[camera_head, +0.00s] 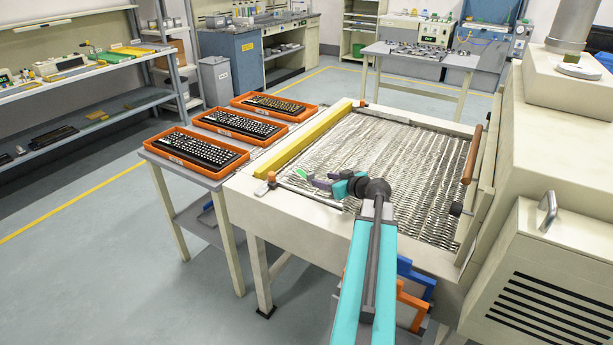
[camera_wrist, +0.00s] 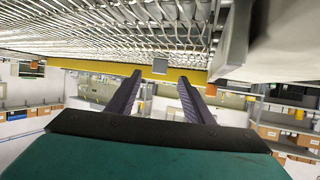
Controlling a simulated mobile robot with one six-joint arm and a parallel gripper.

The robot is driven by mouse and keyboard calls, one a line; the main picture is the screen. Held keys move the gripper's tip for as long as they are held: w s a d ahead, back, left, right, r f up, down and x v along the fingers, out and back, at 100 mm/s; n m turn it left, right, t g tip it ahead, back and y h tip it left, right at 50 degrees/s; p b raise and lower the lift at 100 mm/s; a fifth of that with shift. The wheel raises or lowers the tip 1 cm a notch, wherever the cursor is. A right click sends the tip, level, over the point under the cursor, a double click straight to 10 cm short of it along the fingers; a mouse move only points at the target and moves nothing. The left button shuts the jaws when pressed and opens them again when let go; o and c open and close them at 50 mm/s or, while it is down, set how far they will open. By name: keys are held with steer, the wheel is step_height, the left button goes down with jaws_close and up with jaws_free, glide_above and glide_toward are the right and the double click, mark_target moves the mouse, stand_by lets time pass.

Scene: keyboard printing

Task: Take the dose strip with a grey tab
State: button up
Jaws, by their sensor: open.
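I cannot make out a dose strip with a grey tab for certain in either view. My gripper (camera_head: 318,180) is over the near left part of the mesh conveyor (camera_head: 388,160) in the head view. In the wrist view my gripper (camera_wrist: 160,78) shows two dark purple fingers, spread apart with nothing between them. A small grey square (camera_wrist: 160,66) shows beyond the fingertips, against a yellow bar (camera_wrist: 90,66); I cannot tell what it belongs to.
Three orange trays (camera_head: 170,159) with keyboards stand on a table left of the conveyor. A yellow beam (camera_head: 308,138) edges the belt, and a cream machine (camera_head: 560,250) stands at right. Shelves (camera_head: 85,95) at far left hold small strips and devices. The grey floor at left is clear.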

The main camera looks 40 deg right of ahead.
mark_target(312, 177)
steer(key=shift+x, duration=1.05)
steer(key=shift+w, duration=0.1)
steer(key=shift+p+x, duration=0.95)
steer(key=shift+x, duration=1.6)
jaws_close()
step_height(312, 177, up, 10)
steer(key=b, duration=0.1)
